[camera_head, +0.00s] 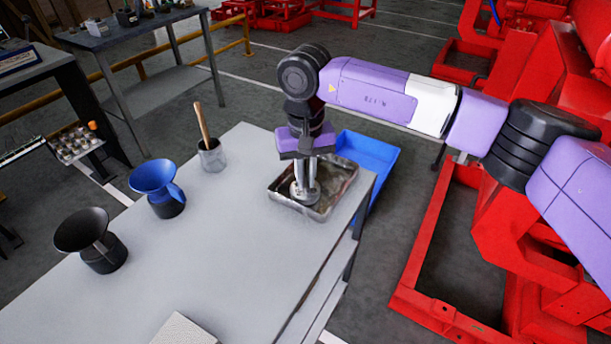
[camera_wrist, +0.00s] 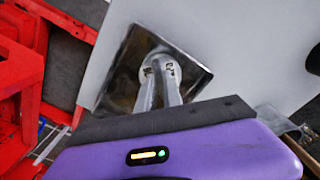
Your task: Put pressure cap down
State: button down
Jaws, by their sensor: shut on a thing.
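The pressure cap (camera_head: 305,192) is a round, pale metal cap, held between the fingertips of my gripper (camera_head: 306,182). It is over the metal tray (camera_head: 335,205) on the grey table (camera_head: 225,250); I cannot tell whether it touches the tray floor. In the wrist view the cap (camera_wrist: 160,67) shows at the fingertips of my gripper (camera_wrist: 160,78), with the tray (camera_wrist: 122,82) around and below it. The fingers point down and are shut on the cap. The fingers hide part of the cap.
A blue funnel jug (camera_head: 158,183), a black funnel jug (camera_head: 92,240) and a cup with a wooden-handled brush (camera_head: 210,155) stand left on the table. A blue bin (camera_head: 368,155) is beyond the tray. A red frame (camera_head: 420,270) is at right. The table's middle is clear.

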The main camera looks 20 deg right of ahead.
aim_at(306, 183)
jog(key=c, duration=1.5)
grip_release()
jog(key=shift+f, duration=0.1)
notch_tip(306, 183, up, 12)
